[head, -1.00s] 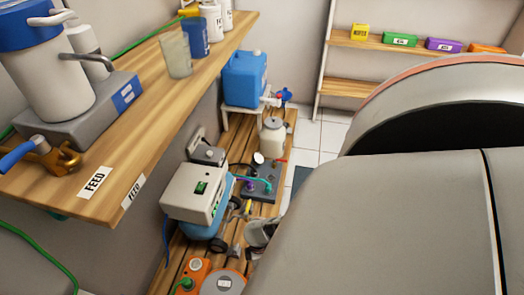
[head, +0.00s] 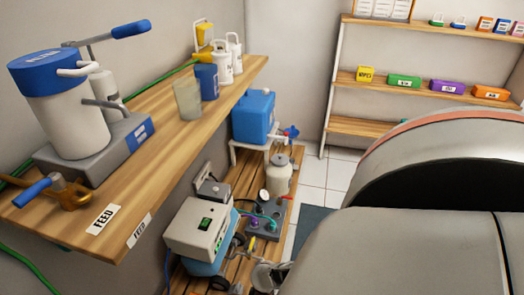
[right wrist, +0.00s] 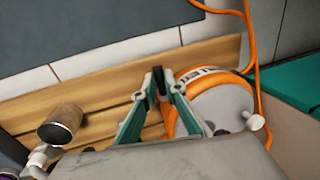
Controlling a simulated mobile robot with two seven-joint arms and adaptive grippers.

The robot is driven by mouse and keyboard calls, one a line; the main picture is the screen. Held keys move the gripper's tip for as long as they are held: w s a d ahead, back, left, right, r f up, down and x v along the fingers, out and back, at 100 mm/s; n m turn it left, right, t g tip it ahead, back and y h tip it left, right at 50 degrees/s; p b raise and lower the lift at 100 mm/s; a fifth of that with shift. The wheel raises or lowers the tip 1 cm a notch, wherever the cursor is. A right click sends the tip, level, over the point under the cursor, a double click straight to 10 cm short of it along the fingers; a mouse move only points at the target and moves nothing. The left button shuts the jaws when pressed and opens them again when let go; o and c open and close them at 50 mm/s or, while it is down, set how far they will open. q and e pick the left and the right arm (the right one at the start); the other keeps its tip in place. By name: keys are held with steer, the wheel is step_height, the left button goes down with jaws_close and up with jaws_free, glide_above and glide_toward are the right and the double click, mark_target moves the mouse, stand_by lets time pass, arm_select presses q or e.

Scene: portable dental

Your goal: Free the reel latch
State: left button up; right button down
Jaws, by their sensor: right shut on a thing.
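The orange reel (right wrist: 217,112) with a grey face and a small white knob (right wrist: 254,122) fills the right middle of the right wrist view. My right gripper (right wrist: 158,84) has its teal fingers closed together at the reel's left edge. A small dark piece (right wrist: 158,76) shows between the fingertips; I cannot tell for certain whether it is the reel latch. The reel is out of the head view. My left gripper is in neither view.
An orange hose (right wrist: 248,40) runs up from the reel. A metal cylinder (right wrist: 62,124) stands to the left.

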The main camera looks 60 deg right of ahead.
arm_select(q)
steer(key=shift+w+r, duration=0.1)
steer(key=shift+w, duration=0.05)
arm_select(e)
steer(key=shift+a, duration=0.15)
steer(key=c, duration=2.1)
jaws_free()
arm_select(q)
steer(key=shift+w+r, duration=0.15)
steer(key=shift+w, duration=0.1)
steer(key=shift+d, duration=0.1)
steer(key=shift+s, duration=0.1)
arm_select(e)
step_height(320, 180, up, 12)
steer(key=d, duration=0.2)
steer(key=shift+w+d+f, duration=0.15)
steer(key=shift+w+d, duration=0.1)
steer(key=shift+w, duration=0.05)
steer(key=shift+w, duration=0.1)
